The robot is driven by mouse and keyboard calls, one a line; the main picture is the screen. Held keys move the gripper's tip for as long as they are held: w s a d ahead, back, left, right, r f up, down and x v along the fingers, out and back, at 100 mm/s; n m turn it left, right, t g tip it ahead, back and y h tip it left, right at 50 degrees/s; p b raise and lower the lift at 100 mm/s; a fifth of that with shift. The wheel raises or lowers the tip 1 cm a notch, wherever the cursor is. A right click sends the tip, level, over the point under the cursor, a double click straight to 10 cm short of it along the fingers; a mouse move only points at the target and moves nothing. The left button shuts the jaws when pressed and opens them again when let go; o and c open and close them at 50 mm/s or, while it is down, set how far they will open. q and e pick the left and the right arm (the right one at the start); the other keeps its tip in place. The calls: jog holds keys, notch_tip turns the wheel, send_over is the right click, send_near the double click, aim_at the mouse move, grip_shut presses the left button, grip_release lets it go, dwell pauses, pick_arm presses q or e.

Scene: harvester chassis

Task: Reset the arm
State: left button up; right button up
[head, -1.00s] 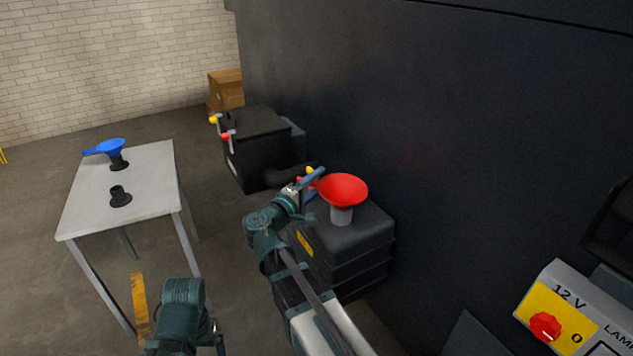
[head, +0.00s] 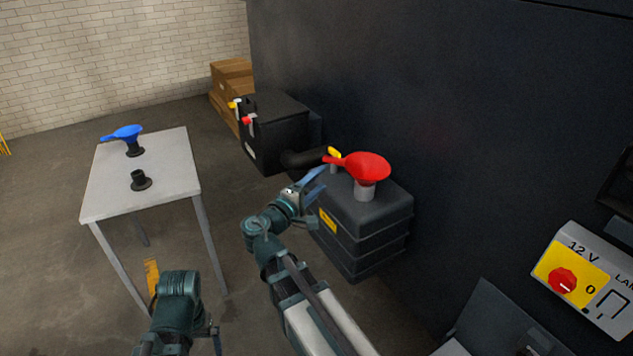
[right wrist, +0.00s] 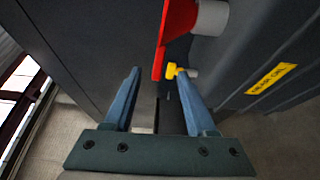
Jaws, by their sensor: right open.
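My right gripper (head: 313,181) is open and empty, just left of the black tank and below the red funnel's handle, apart from it. In the right wrist view its two blue fingers (right wrist: 160,95) stand apart with nothing between them. The red funnel (head: 366,167) sits on the grey neck of the black tank (head: 365,225). Its handle points left, and it also shows at the top of the right wrist view (right wrist: 177,25). My left arm shows at the bottom left of the head view, but its fingers cannot be made out.
A grey table (head: 165,185) at left holds a blue funnel (head: 128,132) on one black stand and an empty black stand (head: 140,181). A black battery box (head: 275,140) stands behind the tank. A control panel (head: 590,280) is at right. Open floor lies between table and tank.

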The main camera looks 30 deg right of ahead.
jog(key=s+a+f+g+y+p, duration=0.2)
jog(key=s+a+f+g+y, duration=0.1)
jog(key=a, duration=0.6)
jog(key=s+a+f+m+g+y+p, duration=0.1)
jog(key=s+a+f+g+y+p, duration=0.2)
jog(key=s+a+f+y, duration=0.3)
jog(key=s+a+f+m+g+y+p, duration=0.1)
jog(key=s+a+f+g+y+p, duration=0.1)
jog(key=s+a+f+y, duration=0.3)
jog(key=s+a+g, duration=0.1)
jog(key=s+a, duration=0.2)
jog(key=a, duration=0.3)
jog(key=shift+s+a+f+y+p, duration=0.2)
jog(key=shift+s+a+y+p, duration=0.1)
jog(key=shift+s+a+p, duration=0.1)
